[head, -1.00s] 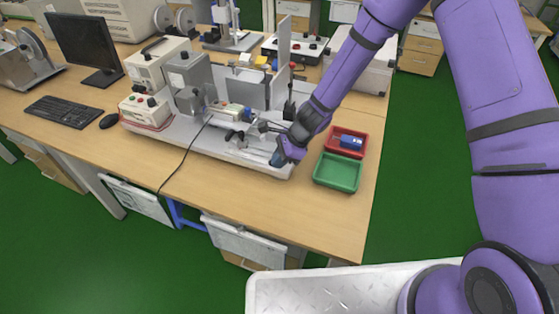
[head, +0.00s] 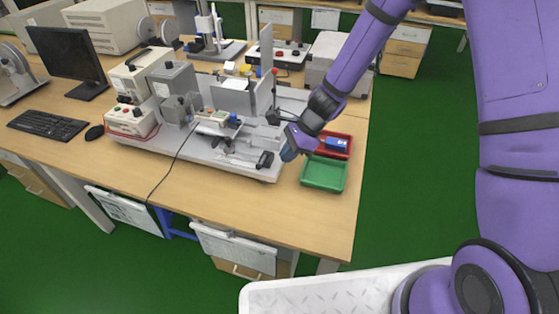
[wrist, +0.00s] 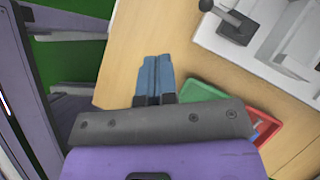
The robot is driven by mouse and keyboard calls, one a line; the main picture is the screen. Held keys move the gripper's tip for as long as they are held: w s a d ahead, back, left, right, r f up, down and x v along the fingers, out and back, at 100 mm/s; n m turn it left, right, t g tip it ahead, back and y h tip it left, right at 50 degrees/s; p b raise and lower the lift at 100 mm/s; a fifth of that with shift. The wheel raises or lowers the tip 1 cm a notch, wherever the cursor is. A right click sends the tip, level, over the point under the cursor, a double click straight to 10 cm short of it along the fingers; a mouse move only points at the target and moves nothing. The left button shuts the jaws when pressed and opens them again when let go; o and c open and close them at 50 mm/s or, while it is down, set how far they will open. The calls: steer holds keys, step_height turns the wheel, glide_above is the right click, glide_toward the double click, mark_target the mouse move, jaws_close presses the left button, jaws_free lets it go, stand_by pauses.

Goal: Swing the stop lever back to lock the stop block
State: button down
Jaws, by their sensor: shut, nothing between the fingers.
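The test rig's long light base (head: 200,155) lies on the wooden bench. A black lever handle (head: 265,160) stands at the right end of the base. In the wrist view a dark lever with a round knob (wrist: 235,22) sits on a dark block at the top right. I cannot tell which part is the stop block or whether it is locked. My gripper (head: 287,154) is just right of the rig's end, apart from the handle. Its blue fingertips (wrist: 154,72) are together and empty in the wrist view, over bare bench.
A black cable (head: 168,180) hangs over the bench front. The bench's front right corner is clear.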

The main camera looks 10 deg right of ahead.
steer(key=shift+s+d+r, duration=0.25)
steer(key=shift+d+r, duration=0.05)
steer(key=shift+r, duration=0.35)
steer(key=shift+s+d+r, duration=0.2)
steer(key=shift+d+r, duration=0.1)
steer(key=shift+r, duration=0.3)
steer(key=shift+r, duration=0.1)
steer(key=s+d+r+n+t+h, duration=0.1)
steer(key=s+d+r+n, duration=0.15)
steer(key=r, duration=0.45)
steer(key=s+d+r+n+t+h, duration=0.1)
steer(key=d+r+n, duration=0.25)
steer(key=r, duration=0.35)
steer(key=s+d+r+n+t+h, duration=0.1)
steer(key=s+d+r+n, duration=0.15)
steer(key=r, duration=0.45)
steer(key=s+d+r+n+t+h, duration=0.1)
steer(key=s+d+r+n, duration=0.2)
steer(key=s+d+r, duration=0.3)
steer(key=s+d+r+n+t+h, duration=0.2)
steer(key=s+d+r+n, duration=0.2)
steer(key=s, duration=0.7)
steer(key=d+r, duration=0.1)
steer(key=d, duration=0.1)
steer(key=shift+d+r, duration=0.35)
steer(key=shift+r, duration=0.05)
steer(key=shift+n, duration=0.25)
